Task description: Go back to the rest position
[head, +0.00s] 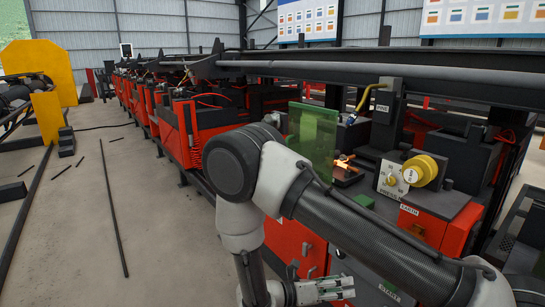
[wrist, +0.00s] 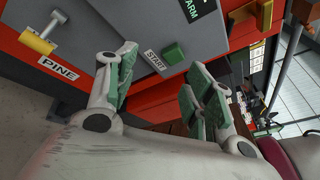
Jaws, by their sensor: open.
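My gripper (head: 340,287) is low in the head view, in front of the red machine's front panel. In the wrist view my gripper (wrist: 160,78) has its two green-padded fingers spread apart, with nothing between them. Beyond the fingers is a grey panel with a green button (wrist: 173,53) beside a START label. A yellow-handled lever (wrist: 40,42) stands above a PINE label at the upper left of the wrist view. My grey and white arm crosses the lower middle of the head view and hides part of the machine.
The red welding machine (head: 290,243) stands close behind my arm. On it are a green see-through screen (head: 312,140), an orange glow beside it, and a yellow knob (head: 423,171). A long rail runs above. Bare floor (head: 95,220) with thin rods lies at the left.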

